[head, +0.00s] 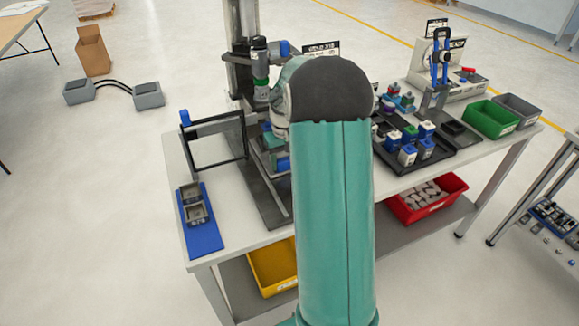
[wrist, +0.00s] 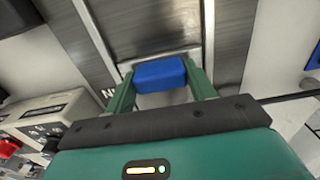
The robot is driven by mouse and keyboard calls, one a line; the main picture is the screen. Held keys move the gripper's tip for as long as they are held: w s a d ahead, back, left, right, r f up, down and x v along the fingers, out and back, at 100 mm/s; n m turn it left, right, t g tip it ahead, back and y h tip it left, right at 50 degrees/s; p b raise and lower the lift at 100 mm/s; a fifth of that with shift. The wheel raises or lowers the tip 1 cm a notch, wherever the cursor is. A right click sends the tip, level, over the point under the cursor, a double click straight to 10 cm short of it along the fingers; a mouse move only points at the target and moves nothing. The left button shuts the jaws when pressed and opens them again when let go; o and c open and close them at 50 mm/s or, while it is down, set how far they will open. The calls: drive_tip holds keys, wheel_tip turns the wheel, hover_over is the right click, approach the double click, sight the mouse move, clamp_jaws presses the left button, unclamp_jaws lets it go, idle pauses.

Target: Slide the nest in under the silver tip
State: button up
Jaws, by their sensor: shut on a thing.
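In the wrist view my gripper (wrist: 160,78) is shut on a blue block (wrist: 160,72), one finger on each side. The block looks like the handle of the sliding nest; the nest itself is not clearly visible. Grey metal with pale rails lies beyond the block. In the head view the press (head: 240,45) stands at the back of the bench, with a green-banded ram and a silver tip (head: 261,93) pointing down. My arm covers much of the area below and right of the tip, so I cannot tell how far the nest is from it.
A dark-framed clear guard (head: 215,142) stands left of the press. A blue board (head: 202,234) with two small grey holders lies at the bench's left end. A black tray (head: 440,150) of blue-capped parts and a green bin (head: 491,118) are on the right.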

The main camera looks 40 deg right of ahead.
sight(281, 153)
drive_tip(key=w, duration=0.3)
drive_tip(key=shift+d, duration=0.4)
drive_tip(key=shift+w+d+r, duration=0.1)
drive_tip(key=shift+w, duration=0.35)
drive_tip(key=o, duration=1.4)
drive_tip(key=shift+w, duration=0.1)
drive_tip(key=r, duration=1.3)
drive_tip(key=shift+s+r, duration=0.2)
drive_tip(key=shift+r, duration=0.2)
